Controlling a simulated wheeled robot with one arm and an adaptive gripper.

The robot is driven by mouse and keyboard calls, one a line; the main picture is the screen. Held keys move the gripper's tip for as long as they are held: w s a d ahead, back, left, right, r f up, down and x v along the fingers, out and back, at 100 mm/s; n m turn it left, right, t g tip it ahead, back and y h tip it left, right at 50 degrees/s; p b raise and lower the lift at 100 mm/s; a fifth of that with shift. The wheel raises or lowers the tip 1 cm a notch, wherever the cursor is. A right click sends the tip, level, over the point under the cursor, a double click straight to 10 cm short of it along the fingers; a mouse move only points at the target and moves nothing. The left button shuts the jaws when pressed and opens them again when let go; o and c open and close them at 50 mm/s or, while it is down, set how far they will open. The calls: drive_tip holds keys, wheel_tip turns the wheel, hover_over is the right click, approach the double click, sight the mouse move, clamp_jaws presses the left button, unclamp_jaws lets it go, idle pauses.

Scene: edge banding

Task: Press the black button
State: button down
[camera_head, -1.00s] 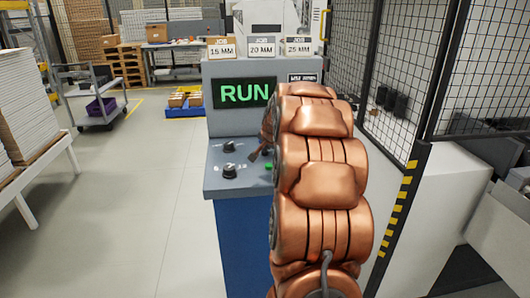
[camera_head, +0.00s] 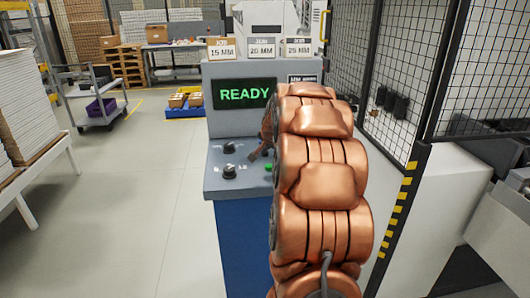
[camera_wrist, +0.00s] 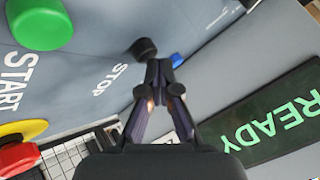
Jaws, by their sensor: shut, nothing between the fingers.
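The black button (camera_wrist: 143,48) sits on the grey console panel beside the word STOP in the wrist view. My gripper (camera_wrist: 159,68) is shut and empty, its fingertips right at the button's edge; I cannot tell whether they touch it. In the head view my gripper (camera_head: 257,153) is over the right part of the control panel, and the black button cannot be made out there. The display (camera_head: 245,94) reads READY in green; it also shows in the wrist view (camera_wrist: 270,125).
A green START button (camera_wrist: 40,22) and a red button on yellow (camera_wrist: 18,155) are near the gripper. Two black knobs (camera_head: 229,171) are on the panel's left. Mesh fencing (camera_head: 400,70) stands at right.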

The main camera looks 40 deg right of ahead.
sight(266, 153)
drive_tip(key=shift+r, duration=0.5)
drive_tip(key=shift+r, duration=0.1)
drive_tip(key=shift+r+p, duration=1)
drive_tip(key=shift+r, duration=1.45)
drive_tip(key=shift+a, duration=0.1)
